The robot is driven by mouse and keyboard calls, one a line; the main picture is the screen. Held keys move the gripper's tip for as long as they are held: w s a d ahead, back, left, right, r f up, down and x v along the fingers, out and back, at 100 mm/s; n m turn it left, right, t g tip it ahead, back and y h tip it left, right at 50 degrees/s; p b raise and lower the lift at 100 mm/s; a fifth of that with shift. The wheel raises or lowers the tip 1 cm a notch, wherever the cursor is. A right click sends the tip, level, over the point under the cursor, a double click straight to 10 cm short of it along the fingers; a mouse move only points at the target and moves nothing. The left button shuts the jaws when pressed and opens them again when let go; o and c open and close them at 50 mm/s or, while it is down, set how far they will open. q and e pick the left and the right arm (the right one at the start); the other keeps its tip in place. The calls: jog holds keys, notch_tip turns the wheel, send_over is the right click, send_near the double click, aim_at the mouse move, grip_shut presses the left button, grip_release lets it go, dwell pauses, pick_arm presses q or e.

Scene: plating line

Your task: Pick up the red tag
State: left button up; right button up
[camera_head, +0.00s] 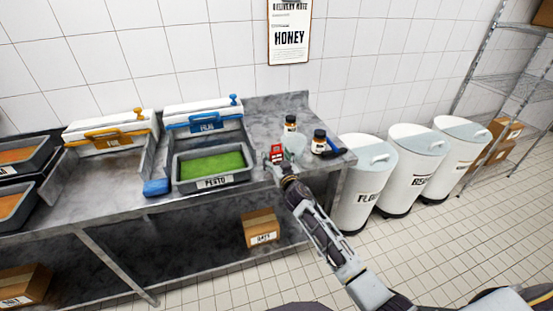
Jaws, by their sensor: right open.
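A small red tag (277,152) shows on the grey metal counter, right of the green pesto tray. My right gripper (275,160) is at the tag, its arm reaching in from the bottom right. It is open, and the tag shows just beyond or between its fingers; I cannot tell which. The gripper hides the lower part of the tag, and contact cannot be made out. My left gripper is not in view.
The pesto tray (215,184) stands left of my right gripper. Two small dark jars (290,125) (319,141) and a clear bowl (295,143) stand close by on the right. White bins (365,180) stand past the counter's right end.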

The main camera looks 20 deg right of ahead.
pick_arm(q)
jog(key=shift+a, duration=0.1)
pick_arm(e)
jog(key=shift+c, duration=0.7)
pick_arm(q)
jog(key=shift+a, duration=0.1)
pick_arm(e)
jog(key=c, duration=0.9)
jog(key=shift+r, duration=0.15)
jog(key=shift+r, duration=0.4)
notch_tip(320, 180, up, 7)
jog(key=shift+r+p, duration=0.2)
jog(key=shift+p, duration=0.55)
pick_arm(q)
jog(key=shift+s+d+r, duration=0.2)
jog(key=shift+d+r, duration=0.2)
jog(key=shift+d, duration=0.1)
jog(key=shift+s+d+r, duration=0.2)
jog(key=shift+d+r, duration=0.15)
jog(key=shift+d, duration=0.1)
pick_arm(e)
jog(key=shift+r, duration=0.8)
